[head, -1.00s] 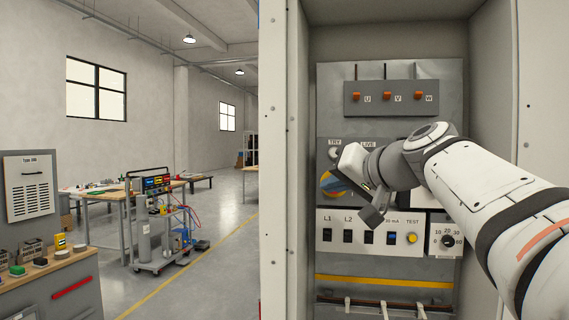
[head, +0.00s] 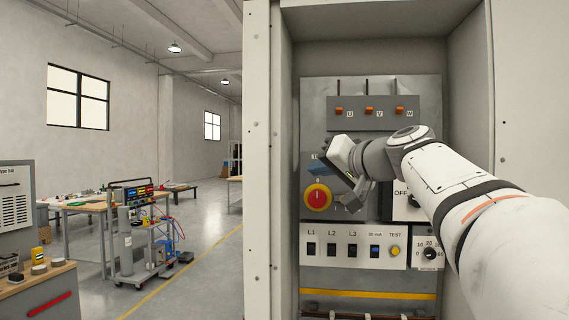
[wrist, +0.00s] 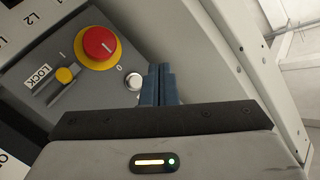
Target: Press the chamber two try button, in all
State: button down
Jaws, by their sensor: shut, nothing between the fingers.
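A round silver button (wrist: 133,81) sits beside the "0" mark of a red rotary knob (wrist: 99,47) with a yellow ring. In the head view the knob (head: 317,197) is clear, and the spot above it, where the TRY label showed earlier, is covered by my fingers. My gripper (wrist: 158,69) is shut and empty. Its blue fingertips are close beside the silver button in the wrist view; I cannot tell whether they touch the panel. In the head view my gripper (head: 318,165) is in front of the grey panel, just above the knob.
A yellow slider marked LOCK (wrist: 66,75) is next to the knob. Below is a switch strip (head: 353,246) with L1, L2, L3 and TEST. Orange switches U, V, W (head: 370,113) are above. The cabinet's side wall (head: 261,190) stands close on the left.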

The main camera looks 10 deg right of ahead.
jog(key=shift+w+d+p, duration=0.15)
jog(key=shift+w+d, duration=0.1)
jog(key=shift+w, duration=0.5)
jog(key=shift+w+d+p, duration=0.15)
jog(key=shift+w+d, duration=0.1)
jog(key=shift+w, duration=0.55)
jog(key=shift+w+d+p, duration=0.15)
jog(key=shift+w+d, duration=0.1)
jog(key=shift+w, duration=0.5)
jog(key=shift+w+d, duration=0.3)
jog(key=shift+w, duration=0.4)
dwell(0.9)
jog(key=shift+s, duration=0.15)
jog(key=shift+s+a+b, duration=0.3)
jog(key=shift+s+b, duration=0.4)
jog(key=shift+s+a+b, duration=0.25)
jog(key=shift+s+b, duration=0.15)
jog(key=shift+s, duration=0.4)
jog(key=shift+s+a+b, duration=0.25)
jog(key=shift+s+b, duration=0.2)
jog(key=shift+s, duration=0.35)
jog(key=shift+s+a+b, duration=0.25)
jog(key=shift+s+b, duration=0.15)
jog(key=shift+s, duration=0.4)
